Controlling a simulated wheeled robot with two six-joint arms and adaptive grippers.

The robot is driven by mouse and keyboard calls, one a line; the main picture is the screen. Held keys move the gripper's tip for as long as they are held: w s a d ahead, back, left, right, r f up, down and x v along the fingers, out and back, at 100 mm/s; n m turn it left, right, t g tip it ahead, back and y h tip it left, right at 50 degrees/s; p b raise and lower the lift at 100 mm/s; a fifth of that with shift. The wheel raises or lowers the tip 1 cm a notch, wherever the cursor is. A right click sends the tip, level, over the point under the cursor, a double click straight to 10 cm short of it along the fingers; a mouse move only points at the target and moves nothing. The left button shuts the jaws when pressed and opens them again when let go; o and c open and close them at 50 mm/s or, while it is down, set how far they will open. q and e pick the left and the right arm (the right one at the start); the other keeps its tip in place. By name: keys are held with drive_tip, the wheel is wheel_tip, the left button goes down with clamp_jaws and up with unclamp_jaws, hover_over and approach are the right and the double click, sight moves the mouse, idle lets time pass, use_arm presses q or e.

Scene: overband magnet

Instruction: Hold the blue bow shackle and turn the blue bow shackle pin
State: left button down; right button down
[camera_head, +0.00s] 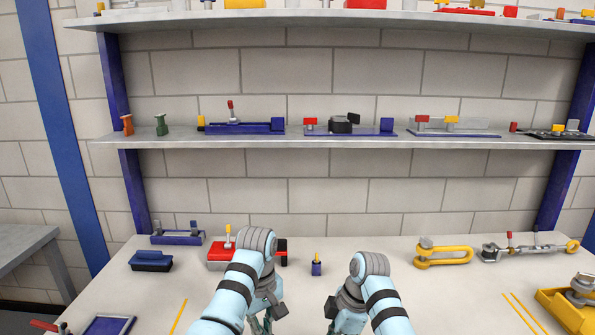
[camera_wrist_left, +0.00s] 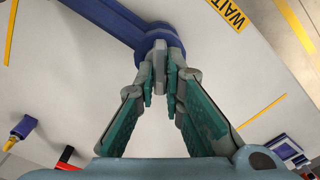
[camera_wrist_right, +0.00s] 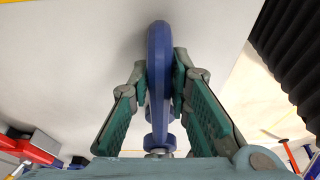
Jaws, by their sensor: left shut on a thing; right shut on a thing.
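The blue bow shackle (camera_wrist_left: 112,18) shows in the left wrist view, its rounded eye at the top centre. The grey flat head of the blue bow shackle pin (camera_wrist_left: 159,66) stands out from that eye. My left gripper (camera_wrist_left: 160,78) is shut on the pin head, one finger on each side. In the right wrist view the shackle's blue body (camera_wrist_right: 159,52) runs upright between the fingers of my right gripper (camera_wrist_right: 159,82), which is shut on it. In the head view both grippers are low in the centre, and the shackle cannot be made out there.
Behind my grippers stand a red block with a yellow-topped lever (camera_head: 221,256), a small blue-and-yellow piece (camera_head: 316,267) and a dark blue block (camera_head: 150,261). A yellow shackle (camera_head: 443,256) and a turnbuckle (camera_head: 530,251) lie at the right. A yellow WAIT label (camera_wrist_left: 229,13) marks the table.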

use_arm(q)
drive_tip(key=shift+n, duration=0.8)
drive_tip(key=shift+a, duration=0.1)
drive_tip(key=shift+s+n, duration=0.1)
drive_tip(key=shift+n, duration=0.8)
drive_tip(key=shift+s+n, duration=0.15)
drive_tip(key=shift+n, duration=2.45)
drive_tip(key=c, duration=1.6)
unclamp_jaws()
